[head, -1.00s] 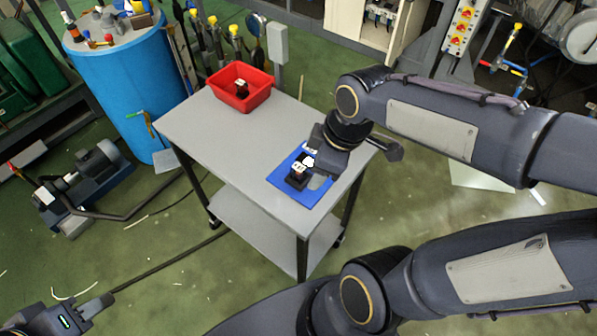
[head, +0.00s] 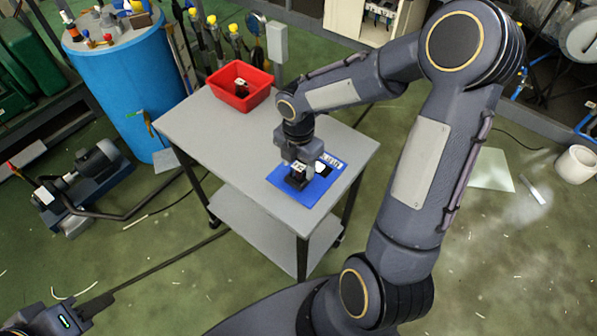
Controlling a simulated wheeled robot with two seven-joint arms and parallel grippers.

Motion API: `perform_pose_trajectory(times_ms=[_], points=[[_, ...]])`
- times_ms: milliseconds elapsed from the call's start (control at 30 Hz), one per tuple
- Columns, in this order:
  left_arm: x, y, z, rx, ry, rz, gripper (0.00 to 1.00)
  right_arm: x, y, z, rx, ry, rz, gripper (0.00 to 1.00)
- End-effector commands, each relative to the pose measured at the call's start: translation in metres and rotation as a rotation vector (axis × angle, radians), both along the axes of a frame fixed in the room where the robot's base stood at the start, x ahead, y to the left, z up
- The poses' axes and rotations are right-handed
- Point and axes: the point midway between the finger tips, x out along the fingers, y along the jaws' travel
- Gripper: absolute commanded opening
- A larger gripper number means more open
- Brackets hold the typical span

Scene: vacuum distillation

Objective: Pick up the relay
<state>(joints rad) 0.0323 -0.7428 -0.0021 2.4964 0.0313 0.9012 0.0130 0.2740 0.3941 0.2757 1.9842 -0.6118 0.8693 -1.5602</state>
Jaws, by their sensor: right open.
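The relay (head: 296,183) is a small dark block with a pale top, standing on a blue mat (head: 314,192) on the grey cart. My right gripper (head: 300,170) points down over the relay, its jaws open and close around its upper part. The gripper hides part of the relay, and I cannot tell whether the fingers touch it. My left gripper (head: 98,304) is far off at the lower left, low over the floor; its jaws are too small to read.
A red bin (head: 240,100) at the cart's far end holds another small dark part with a pale top (head: 241,87). The cart top (head: 215,133) is clear between bin and mat. A blue drum (head: 128,85) stands behind left, and a pump (head: 85,180) lies on the floor at left.

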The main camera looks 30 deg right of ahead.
Motion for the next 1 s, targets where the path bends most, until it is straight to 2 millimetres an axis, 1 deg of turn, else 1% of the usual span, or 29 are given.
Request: perform_pose_trajectory(times_ms=[33, 100, 367, 767, 1000], points=[[0.0, 0.0, -0.0013, 0.0, 0.0, 0.0, 0.36, -0.0008, -0.0001, -0.0074, 0.0, 0.003, 0.001, 0.56], [0.0, 0.0, -0.0016, 0.0, 0.0, 0.0, 0.36, -0.0006, -0.0003, -0.0126, 0.0, 0.002, 0.001, 0.56], [0.0, 0.0, -0.0015, 0.0, 0.0, 0.0, 0.36, -0.0005, -0.0003, -0.0145, 0.0, 0.0, -0.001, 0.56], [0.0, 0.0, -0.0015, 0.0, 0.0, 0.0, 0.36, -0.0003, -0.0002, -0.014, 0.0, 0.0, -0.001, 0.04], [0.0, -0.0001, -0.0012, 0.0, 0.0, 0.0, 0.36, -0.0002, -0.0003, -0.0128, 0.0, -0.001, -0.001, 0.04]])
